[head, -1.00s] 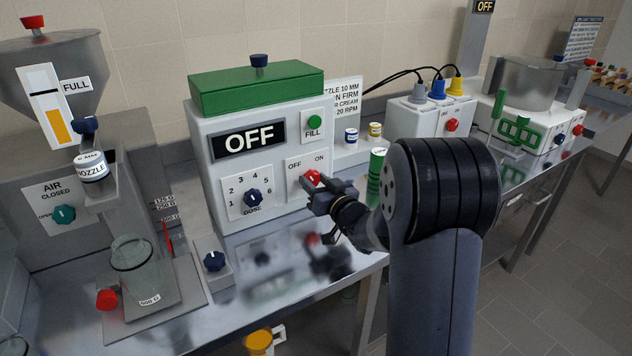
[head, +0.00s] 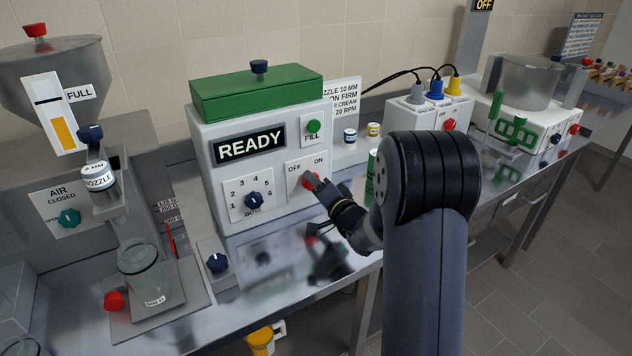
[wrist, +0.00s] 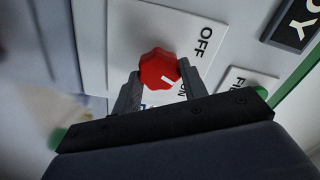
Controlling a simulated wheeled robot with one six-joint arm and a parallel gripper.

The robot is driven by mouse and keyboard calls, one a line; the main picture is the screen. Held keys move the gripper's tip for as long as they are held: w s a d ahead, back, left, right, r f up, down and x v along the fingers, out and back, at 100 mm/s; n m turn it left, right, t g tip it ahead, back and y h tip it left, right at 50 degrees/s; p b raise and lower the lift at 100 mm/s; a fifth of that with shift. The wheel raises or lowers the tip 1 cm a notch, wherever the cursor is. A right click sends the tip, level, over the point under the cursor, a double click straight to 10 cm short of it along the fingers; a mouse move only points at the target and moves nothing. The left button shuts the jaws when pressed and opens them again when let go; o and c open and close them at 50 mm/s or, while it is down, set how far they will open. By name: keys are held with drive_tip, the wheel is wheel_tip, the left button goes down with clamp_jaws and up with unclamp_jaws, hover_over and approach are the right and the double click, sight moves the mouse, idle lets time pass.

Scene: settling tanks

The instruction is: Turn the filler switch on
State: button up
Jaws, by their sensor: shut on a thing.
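The filler is a white box (head: 212,187) with a green lid, and its display (head: 249,146) reads READY. Its switch is a red knob (head: 308,180) on a white plate marked OFF at left and ON at right. In the head view the knob is partly hidden by my gripper (head: 314,184). In the wrist view my gripper (wrist: 160,82) has one finger on each side of the red knob (wrist: 158,69), shut on it. The white mark on the knob points toward the ON label, which is partly covered by a finger.
A dose dial (head: 253,202) and a green FILL button (head: 313,126) are on the same front. A glass beaker (head: 146,270) stands at left under the nozzle (head: 98,178). A green-capped tube (head: 371,178) and small jars (head: 350,136) stand to the right of the filler.

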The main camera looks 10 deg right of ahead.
drive_tip(key=shift+f+m+p, duration=0.1)
drive_tip(key=shift+m+p, duration=0.2)
drive_tip(key=shift+m, duration=0.9)
drive_tip(key=o, duration=1)
drive_tip(key=b+v, duration=0.1)
drive_tip(key=v, duration=1)
drive_tip(key=shift+w, duration=0.15)
